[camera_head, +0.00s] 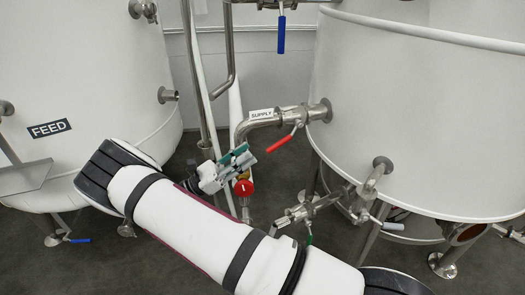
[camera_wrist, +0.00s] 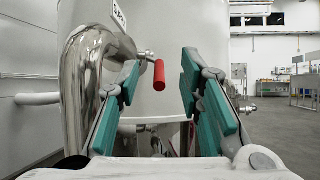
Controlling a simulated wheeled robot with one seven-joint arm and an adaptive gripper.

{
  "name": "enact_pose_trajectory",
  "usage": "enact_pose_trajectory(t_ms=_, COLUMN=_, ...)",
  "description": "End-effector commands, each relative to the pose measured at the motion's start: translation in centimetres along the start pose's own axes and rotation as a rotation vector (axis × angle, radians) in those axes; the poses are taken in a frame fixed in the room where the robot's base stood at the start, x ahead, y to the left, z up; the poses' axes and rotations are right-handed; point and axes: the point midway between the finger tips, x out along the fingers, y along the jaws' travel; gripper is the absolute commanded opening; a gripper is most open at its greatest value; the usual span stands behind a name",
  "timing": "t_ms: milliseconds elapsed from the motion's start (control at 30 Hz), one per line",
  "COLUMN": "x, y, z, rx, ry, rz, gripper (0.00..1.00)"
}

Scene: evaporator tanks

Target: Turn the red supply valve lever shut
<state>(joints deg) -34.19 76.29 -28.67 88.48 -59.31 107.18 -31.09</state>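The red supply valve lever (camera_head: 280,143) slopes down and left from a valve on the steel pipe marked SUPPLY (camera_head: 261,114), at the right tank. In the wrist view the red lever handle (camera_wrist: 159,75) shows ahead, in the gap between my finger pads, and looks beyond them. My gripper (camera_head: 246,157) is just left of and slightly below the lever in the head view. In the wrist view my gripper (camera_wrist: 158,92) is open, with its teal pads apart and nothing between them. I see no contact with the lever.
A steel pipe elbow (camera_wrist: 85,65) stands close beside my left finger. A red round knob (camera_head: 244,188) sits just below my gripper. The right tank (camera_head: 420,110) and feed tank (camera_head: 70,80) flank the pipes. A blue-handled lever (camera_head: 281,35) hangs above.

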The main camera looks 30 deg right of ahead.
Motion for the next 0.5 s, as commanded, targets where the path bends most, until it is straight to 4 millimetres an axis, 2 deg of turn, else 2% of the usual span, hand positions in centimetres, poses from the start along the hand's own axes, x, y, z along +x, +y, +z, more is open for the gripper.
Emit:
enact_pose_trajectory(t_ms=100, x=-1.6, y=0.0, z=0.9, rx=0.002, ry=0.001, rz=0.001, gripper=0.34)
enact_pose_trajectory(t_ms=200, x=-2.4, y=0.0, z=1.4, rx=0.0, ry=0.001, rz=0.0, gripper=0.34)
enact_pose_trajectory(t_ms=500, x=-3.0, y=0.0, z=1.7, rx=-0.001, ry=0.0, rz=0.0, gripper=0.34)
